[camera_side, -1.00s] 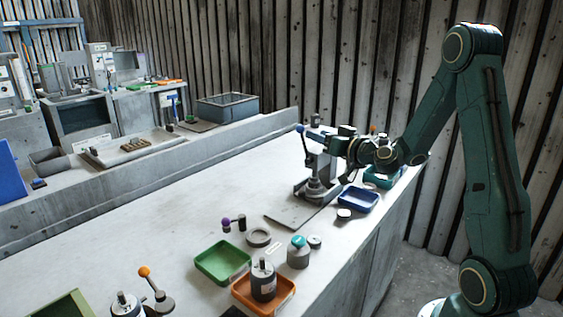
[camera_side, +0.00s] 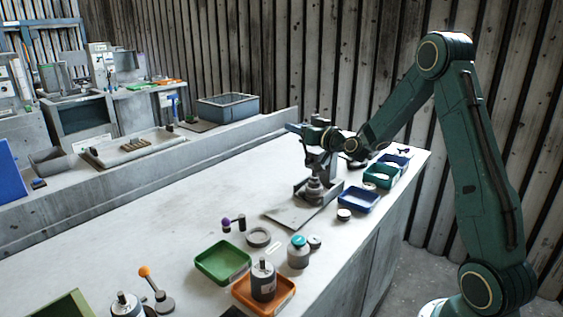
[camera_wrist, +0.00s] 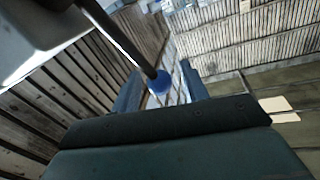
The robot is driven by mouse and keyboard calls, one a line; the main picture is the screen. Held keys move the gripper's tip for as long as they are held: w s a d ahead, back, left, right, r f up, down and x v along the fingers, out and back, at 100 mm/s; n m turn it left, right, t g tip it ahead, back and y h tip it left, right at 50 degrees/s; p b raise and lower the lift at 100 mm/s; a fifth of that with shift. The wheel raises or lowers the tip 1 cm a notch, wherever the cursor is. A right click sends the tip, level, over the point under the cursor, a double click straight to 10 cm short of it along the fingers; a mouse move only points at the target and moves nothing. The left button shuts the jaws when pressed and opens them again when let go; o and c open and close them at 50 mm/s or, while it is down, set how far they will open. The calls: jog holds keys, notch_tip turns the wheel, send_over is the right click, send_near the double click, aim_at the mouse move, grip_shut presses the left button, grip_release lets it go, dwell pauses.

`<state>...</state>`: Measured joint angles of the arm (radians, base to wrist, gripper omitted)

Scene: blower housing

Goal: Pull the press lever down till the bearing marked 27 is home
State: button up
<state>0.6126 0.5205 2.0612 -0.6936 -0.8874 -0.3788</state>
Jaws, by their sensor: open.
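The press (camera_side: 316,188) stands at the far end of the bench on a grey base. In the wrist view its dark lever (camera_wrist: 125,42) comes in from the upper left and ends in a blue ball knob (camera_wrist: 158,83). My gripper (camera_wrist: 161,74) is open, with a blue-grey finger on each side of the knob; I cannot tell whether either touches it. In the side view my gripper (camera_side: 296,128) is at the top of the press and hides the knob. No number 27 can be read, and I cannot make out the bearing.
Blue tray (camera_side: 358,200) and teal tray (camera_side: 383,174) lie right of the press. A grey ring (camera_side: 258,237), a green tray (camera_side: 222,262) and an orange tray (camera_side: 282,299) are nearer the camera. The bench's left middle is clear.

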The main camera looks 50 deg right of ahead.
grip_shut()
